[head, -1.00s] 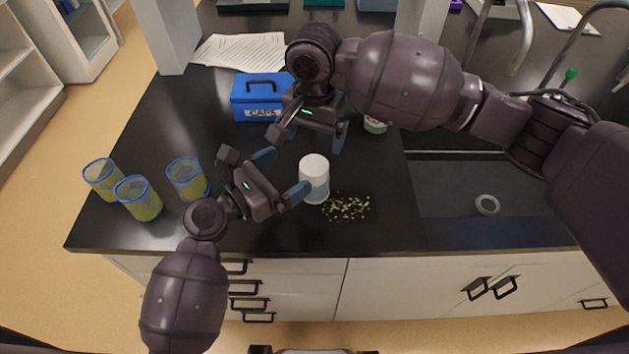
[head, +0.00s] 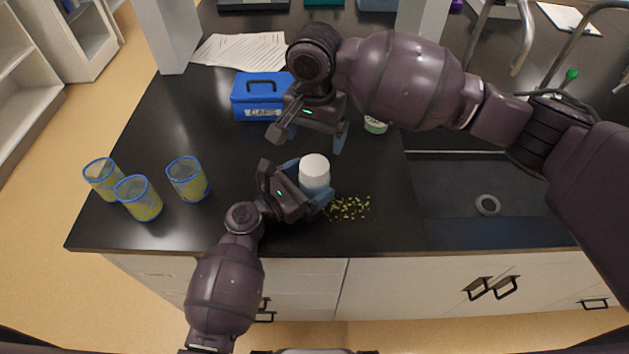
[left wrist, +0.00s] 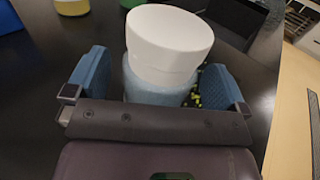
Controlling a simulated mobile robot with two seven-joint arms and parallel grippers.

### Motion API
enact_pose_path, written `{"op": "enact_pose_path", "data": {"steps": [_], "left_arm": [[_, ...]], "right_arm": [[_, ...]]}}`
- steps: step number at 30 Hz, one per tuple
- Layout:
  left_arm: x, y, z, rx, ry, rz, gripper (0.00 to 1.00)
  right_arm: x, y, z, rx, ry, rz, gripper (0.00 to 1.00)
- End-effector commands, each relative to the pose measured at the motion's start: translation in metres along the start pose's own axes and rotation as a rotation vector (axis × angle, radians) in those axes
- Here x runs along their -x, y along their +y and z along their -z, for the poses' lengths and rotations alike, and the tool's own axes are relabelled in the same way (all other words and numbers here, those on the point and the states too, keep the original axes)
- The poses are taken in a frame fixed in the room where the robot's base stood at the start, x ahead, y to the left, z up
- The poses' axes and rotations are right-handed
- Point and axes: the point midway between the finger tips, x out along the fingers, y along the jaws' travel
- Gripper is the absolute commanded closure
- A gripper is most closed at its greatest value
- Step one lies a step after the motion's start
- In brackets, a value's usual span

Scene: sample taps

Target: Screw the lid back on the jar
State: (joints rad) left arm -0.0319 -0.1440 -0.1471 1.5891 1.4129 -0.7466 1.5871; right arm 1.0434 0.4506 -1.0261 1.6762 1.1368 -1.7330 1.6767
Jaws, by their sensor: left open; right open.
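The jar (head: 316,188) stands upright on the black counter, with a pale blue body and a white lid (head: 314,165) on top. In the left wrist view, the lid (left wrist: 170,38) sits on the pale blue jar body (left wrist: 155,85) and looks slightly tilted; I cannot tell whether it is threaded. My left gripper (head: 308,181) is open, with one blue finger on each side of the jar body, below the lid. In the left wrist view my left gripper (left wrist: 157,80) shows a gap beside the jar. My right gripper (head: 313,137) is open and empty, behind and above the jar.
Small yellow-green bits (head: 350,208) lie scattered right of the jar. Three blue-rimmed cups (head: 187,180) with yellow contents stand at left. A blue labelled box (head: 258,97), papers (head: 240,50) and a small green-and-white tub (head: 375,125) are behind. A sink (head: 465,190) is at right.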

Motion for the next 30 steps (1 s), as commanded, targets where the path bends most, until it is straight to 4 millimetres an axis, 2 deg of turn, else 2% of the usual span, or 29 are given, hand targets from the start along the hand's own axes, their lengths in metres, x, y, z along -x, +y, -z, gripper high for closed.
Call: {"op": "enact_pose_path", "data": {"steps": [6,16,30], "left_arm": [[-0.0133,0.0002,-0.0001,0.0,0.0,0.0,0.0],[-0.0146,0.0001,-0.0001,0.0,0.0,0.0,0.02],[-0.0144,0.0001,-0.0001,0.0,0.0,0.0,0.74]], "right_arm": [[0.0,-0.0001,-0.0001,0.0,0.0,0.0,0.1],[0.0,-0.0001,-0.0001,0.0,0.0,0.0,0.1],[0.0,-0.0001,-0.0001,0.0,0.0,0.0,0.1]]}}
